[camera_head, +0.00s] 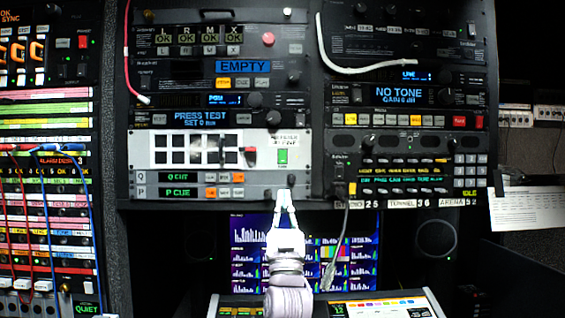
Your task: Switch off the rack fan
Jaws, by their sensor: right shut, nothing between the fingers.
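A pale rack panel (140,164) with a grid of dark square openings sits in the left rack column, and it looks like the fan unit. At its right end is a small lit green switch or indicator (283,157) under a dark label too small to read. My right gripper (285,193) comes up from below, shut and empty. In the picture its tips are just below the green part, over the lower edge of the Q/P strip; I cannot tell whether they touch anything. My left gripper is not in view.
Below the panel are the Q CUT and P CUE rows (178,192). A monitor (250,240) and a console desk (385,307) lie behind and below my arm. A cable (340,250) hangs right of my gripper. A patch bay with red and blue cables (50,200) stands left.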

